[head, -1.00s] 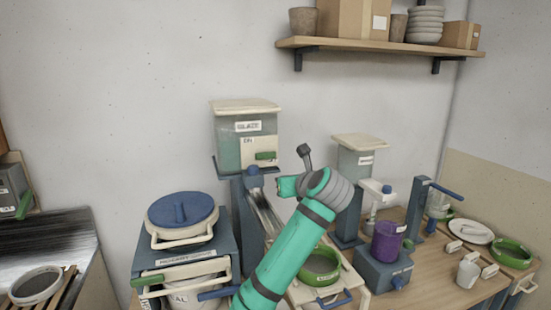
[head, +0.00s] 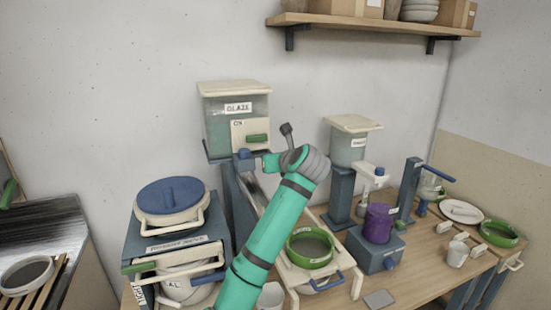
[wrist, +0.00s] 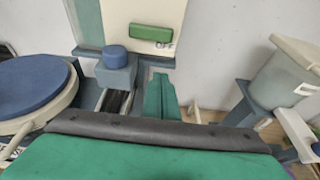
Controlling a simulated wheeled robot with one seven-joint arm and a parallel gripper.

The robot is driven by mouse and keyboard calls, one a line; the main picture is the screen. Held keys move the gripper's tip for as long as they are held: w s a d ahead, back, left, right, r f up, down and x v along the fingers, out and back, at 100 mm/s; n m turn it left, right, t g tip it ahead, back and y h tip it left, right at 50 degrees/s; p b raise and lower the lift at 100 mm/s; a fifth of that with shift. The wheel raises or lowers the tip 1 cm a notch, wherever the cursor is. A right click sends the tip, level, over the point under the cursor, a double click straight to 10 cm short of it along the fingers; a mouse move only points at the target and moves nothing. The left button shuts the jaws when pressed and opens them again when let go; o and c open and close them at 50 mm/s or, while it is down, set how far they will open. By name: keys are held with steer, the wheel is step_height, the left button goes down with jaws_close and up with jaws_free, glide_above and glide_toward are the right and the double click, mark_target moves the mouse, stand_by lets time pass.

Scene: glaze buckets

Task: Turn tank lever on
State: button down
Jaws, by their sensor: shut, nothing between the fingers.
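The glaze tank (head: 222,128) stands at the back, with a cream panel (head: 241,126) on its front. The green lever (head: 257,138) lies horizontal on that panel; it also shows at the top of the wrist view (wrist: 151,33). An ON label is at the panel's upper left in the head view, and an OFF label is just below the lever's right end in the wrist view. My gripper (head: 269,162) is shut and empty, just below and right of the lever, apart from it. Its green fingers (wrist: 161,98) point toward the panel's lower edge in the wrist view.
A blue knob (wrist: 115,56) projects below the tank, left of my fingers. A chute (head: 250,188) slopes down beneath it. A blue-lidded bucket (head: 170,197) stands left, a green-rimmed sieve (head: 309,248) lies right of my arm, and a second tank (head: 349,145) stands farther right.

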mark_target(257, 138)
steer(key=w, duration=0.1)
steer(key=w+a, duration=0.1)
steer(key=w+r, duration=0.1)
steer(key=w, duration=0.1)
steer(key=shift+w+a, duration=0.1)
steer(key=shift+a, duration=0.05)
steer(key=shift+r, duration=0.75)
steer(key=shift+w+a, duration=0.1)
